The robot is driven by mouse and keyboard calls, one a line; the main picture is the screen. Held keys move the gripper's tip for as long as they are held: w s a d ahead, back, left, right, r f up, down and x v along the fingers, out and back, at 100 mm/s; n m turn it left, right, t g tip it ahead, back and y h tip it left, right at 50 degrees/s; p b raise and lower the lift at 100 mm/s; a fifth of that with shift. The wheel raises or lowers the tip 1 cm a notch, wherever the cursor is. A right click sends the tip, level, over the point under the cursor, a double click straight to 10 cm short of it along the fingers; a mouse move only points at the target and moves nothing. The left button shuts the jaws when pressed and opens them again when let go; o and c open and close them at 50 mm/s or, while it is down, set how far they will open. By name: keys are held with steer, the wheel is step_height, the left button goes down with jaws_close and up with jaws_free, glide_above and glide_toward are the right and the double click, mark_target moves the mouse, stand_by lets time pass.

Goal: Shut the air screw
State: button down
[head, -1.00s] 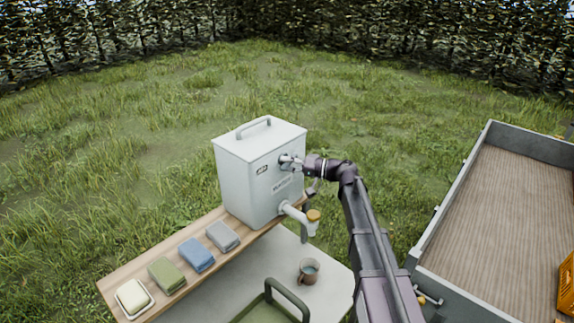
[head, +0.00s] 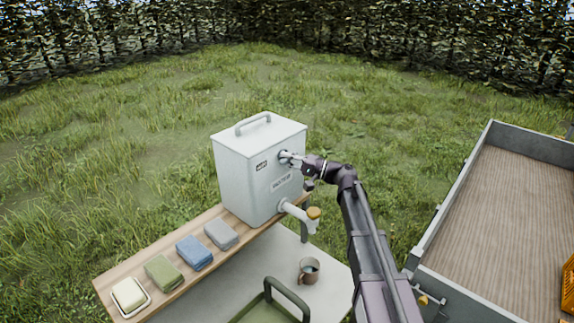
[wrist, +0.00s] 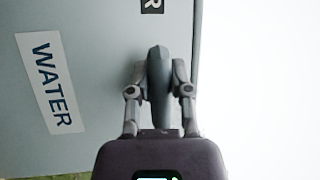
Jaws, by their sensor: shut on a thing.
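The air screw is the dark grey knob (wrist: 158,82) on the front face of the white water tank (head: 240,175), near its upper right edge beside a small dark label. In the wrist view my gripper (wrist: 160,75) has one finger on each side of the knob and is shut on it. In the head view my gripper (head: 294,159) reaches the tank's front from the right and hides most of the knob. How far the screw is turned cannot be told.
A tap (head: 300,213) with an orange-brown top sticks out below. A mug (head: 309,271) stands beneath it. A wooden shelf (head: 215,213) holds folded cloths and a soap dish (head: 131,296). A green tray (head: 272,313) is in front, a trailer (head: 490,220) at right.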

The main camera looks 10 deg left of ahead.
steer(key=shift+m, duration=0.3)
steer(key=c, duration=0.5)
jaws_free()
steer(key=shift+c, duration=0.2)
steer(key=shift+n+p, duration=0.3)
steer(key=shift+n, duration=0.1)
